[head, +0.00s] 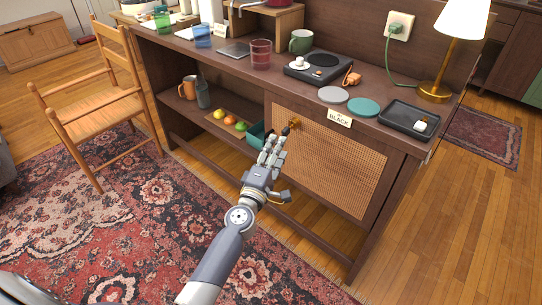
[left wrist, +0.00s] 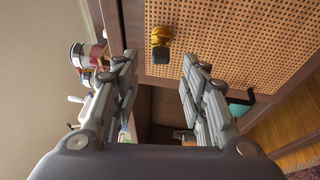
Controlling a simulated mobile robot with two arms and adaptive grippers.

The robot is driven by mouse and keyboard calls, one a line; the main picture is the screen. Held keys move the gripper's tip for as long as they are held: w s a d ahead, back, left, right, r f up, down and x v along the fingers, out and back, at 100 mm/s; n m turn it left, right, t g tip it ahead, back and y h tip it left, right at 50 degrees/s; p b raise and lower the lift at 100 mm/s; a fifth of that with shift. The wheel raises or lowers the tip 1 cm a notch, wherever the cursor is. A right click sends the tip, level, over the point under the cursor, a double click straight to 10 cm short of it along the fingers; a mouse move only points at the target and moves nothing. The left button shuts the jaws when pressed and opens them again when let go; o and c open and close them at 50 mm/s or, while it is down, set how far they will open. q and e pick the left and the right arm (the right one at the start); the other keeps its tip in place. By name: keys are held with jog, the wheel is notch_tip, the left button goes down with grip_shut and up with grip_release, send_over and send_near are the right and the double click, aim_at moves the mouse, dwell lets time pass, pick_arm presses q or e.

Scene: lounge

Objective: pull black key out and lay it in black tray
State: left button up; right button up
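The black key (left wrist: 160,54) sits in a brass lock (left wrist: 161,33) on the woven cabinet door, with its dark head sticking out. In the head view the brass lock (head: 295,122) shows near the door's upper left, just beyond my fingertips. My left gripper (head: 273,145) is in front of the door. In the left wrist view its fingers (left wrist: 160,65) are spread apart with nothing between them, and the key is centred ahead of the gap. The black tray (head: 398,116) is on the cabinet top at right, with a small white item in it. My right gripper is not in view.
A card reading "BLACK" (head: 339,118) is at the top's front edge above the door. Grey and teal discs (head: 364,107) lie beside the tray. A lamp (head: 440,60) stands behind it. The open shelf left of the door holds fruit and a teal bin (head: 256,133).

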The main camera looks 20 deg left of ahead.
aim_at(284, 135)
pick_arm(q)
jog(key=w, duration=0.6)
jog(key=shift+w+r+b, duration=0.3)
jog(key=shift+w+b, duration=0.05)
jog(key=shift+b, duration=0.05)
jog(key=shift+w+r, duration=0.1)
jog(key=shift+w, duration=0.7)
grip_shut()
grip_release()
jog(key=shift+o, duration=0.2)
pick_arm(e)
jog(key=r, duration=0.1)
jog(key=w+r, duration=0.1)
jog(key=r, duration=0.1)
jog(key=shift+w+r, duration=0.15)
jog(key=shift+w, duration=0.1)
